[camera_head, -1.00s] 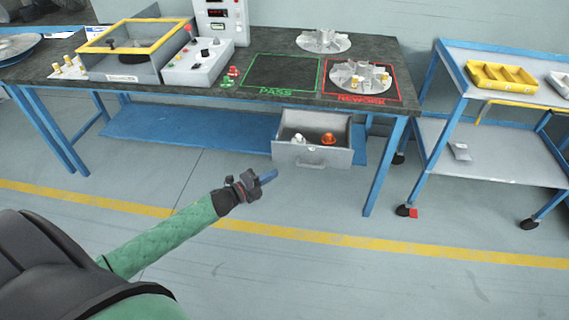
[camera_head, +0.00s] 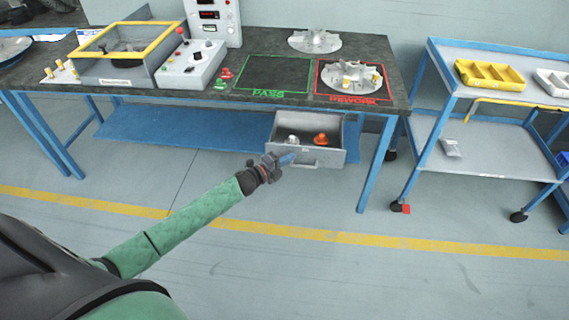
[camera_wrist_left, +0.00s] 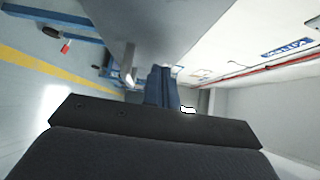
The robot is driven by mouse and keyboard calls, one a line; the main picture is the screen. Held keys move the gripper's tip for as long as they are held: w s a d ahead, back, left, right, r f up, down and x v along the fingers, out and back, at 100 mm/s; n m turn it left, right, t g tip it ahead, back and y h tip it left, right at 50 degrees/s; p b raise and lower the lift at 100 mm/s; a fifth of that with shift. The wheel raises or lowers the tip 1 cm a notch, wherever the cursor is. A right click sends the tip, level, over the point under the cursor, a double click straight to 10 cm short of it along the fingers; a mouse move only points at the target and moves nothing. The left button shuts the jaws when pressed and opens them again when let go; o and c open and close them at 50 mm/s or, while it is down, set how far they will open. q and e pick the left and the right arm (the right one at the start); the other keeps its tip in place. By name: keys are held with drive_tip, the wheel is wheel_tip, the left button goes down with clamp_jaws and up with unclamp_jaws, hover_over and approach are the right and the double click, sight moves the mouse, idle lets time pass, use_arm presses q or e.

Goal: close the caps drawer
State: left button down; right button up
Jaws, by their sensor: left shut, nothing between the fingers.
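The caps drawer (camera_head: 325,157) is a grey metal drawer under the bench top, pulled open toward me. A white cap (camera_head: 293,140) and an orange cap (camera_head: 321,139) lie inside it. My left gripper (camera_head: 288,159) is shut and empty, at the left part of the drawer's front; I cannot tell if it touches. In the left wrist view my shut blue fingers (camera_wrist_left: 162,88) point at a grey surface, and the drawer's handle is not clear there. My right gripper is not in view.
The bench (camera_head: 120,86) carries a yellow-framed box (camera_head: 130,45), a control box (camera_head: 190,65) and two finned rotors, one on the rework square (camera_head: 351,77). A blue cart (camera_head: 490,130) stands to the right. The floor in front is clear.

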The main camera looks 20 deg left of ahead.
use_arm(q)
drive_tip(key=shift+w+a, duration=0.1)
drive_tip(key=shift+w, duration=0.45)
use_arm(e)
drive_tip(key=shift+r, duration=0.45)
use_arm(q)
drive_tip(key=shift+w, duration=0.1)
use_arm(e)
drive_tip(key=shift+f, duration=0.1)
